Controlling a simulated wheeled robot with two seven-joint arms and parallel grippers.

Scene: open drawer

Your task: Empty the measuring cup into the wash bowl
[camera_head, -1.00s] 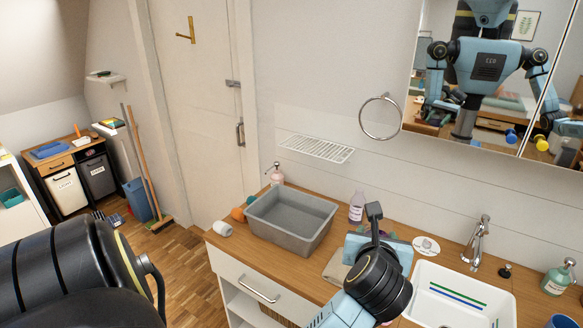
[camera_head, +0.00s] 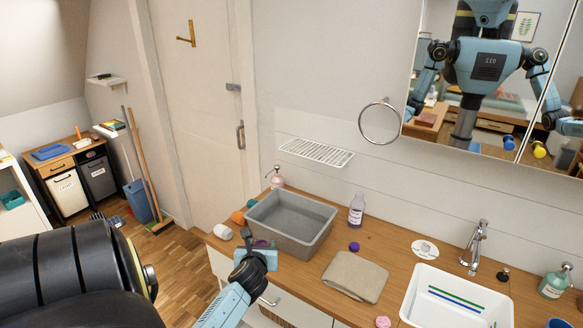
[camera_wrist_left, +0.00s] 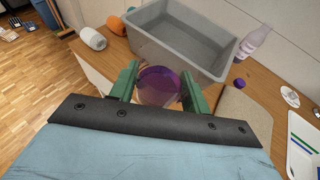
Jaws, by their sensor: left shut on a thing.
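The wash bowl is a grey rectangular tub (camera_head: 290,217) on the wooden counter, and its visible inside looks empty. It also shows beyond my gripper in the left wrist view (camera_wrist_left: 182,42). The measuring cup (camera_wrist_left: 158,87) is round and see-through, with purple in it. My left gripper (camera_wrist_left: 158,88) is shut on it, with green fingers on both sides. In the head view my left gripper (camera_head: 261,252) is at the bowl's near side, and only a little purple of the cup shows. The wrist view cannot settle how far the cup is tilted. My right gripper is not in view.
A labelled bottle (camera_head: 357,210), a purple cap-like piece (camera_head: 354,247) and a folded beige cloth (camera_head: 355,276) are right of the bowl. A white roll (camera_head: 223,232) lies left of it. The sink (camera_head: 455,300) is further right. A wire shelf (camera_head: 316,153) hangs above.

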